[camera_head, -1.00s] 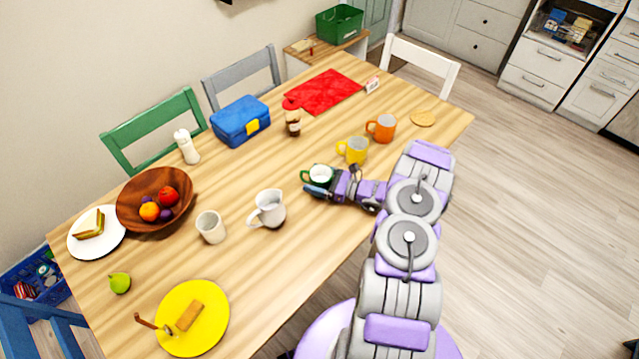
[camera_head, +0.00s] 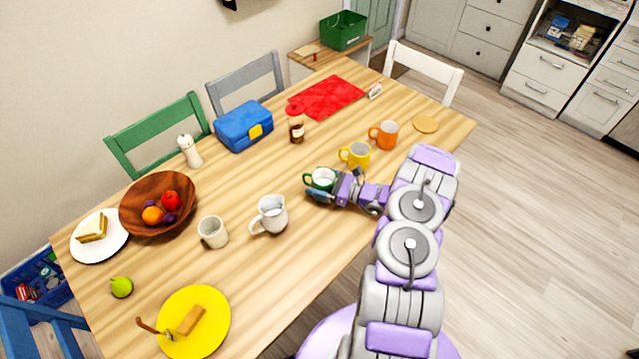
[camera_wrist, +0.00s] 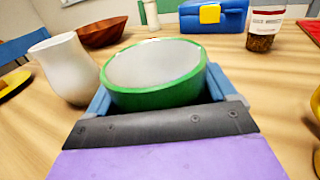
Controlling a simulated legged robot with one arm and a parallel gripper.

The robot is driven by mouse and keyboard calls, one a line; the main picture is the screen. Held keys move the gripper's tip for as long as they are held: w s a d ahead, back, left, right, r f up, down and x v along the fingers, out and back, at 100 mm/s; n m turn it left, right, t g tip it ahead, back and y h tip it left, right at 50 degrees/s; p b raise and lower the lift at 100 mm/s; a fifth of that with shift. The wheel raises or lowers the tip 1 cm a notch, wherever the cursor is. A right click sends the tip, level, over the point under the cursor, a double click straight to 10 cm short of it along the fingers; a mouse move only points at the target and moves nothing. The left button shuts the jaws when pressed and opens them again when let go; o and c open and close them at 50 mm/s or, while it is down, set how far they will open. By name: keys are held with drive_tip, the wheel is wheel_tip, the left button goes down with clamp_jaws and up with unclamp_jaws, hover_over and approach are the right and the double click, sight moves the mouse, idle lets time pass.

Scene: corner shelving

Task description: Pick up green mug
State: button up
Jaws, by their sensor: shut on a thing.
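The green mug (camera_head: 321,179) has a white inside and stands near the right edge of the wooden table in the head view, with its handle to the left. My gripper (camera_head: 322,192) is shut on it. In the wrist view the green mug (camera_wrist: 155,75) sits between the blue fingers of my gripper (camera_wrist: 158,98), its rim tilted. My gripper hides the mug's lower part, so I cannot tell if its base touches the table.
A yellow mug (camera_head: 355,155) and an orange mug (camera_head: 384,135) stand just beyond my gripper. A white pitcher (camera_head: 270,214) and a pale cup (camera_head: 212,232) stand to the left. A sauce jar (camera_head: 296,128) and blue lunchbox (camera_head: 243,125) stand farther back.

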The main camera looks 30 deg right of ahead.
drive_tip(key=shift+r, duration=0.9)
drive_tip(key=s+r+p, duration=0.2)
drive_tip(key=s+p, duration=0.2)
drive_tip(key=s, duration=1.1)
drive_tip(key=shift+s+a, duration=0.4)
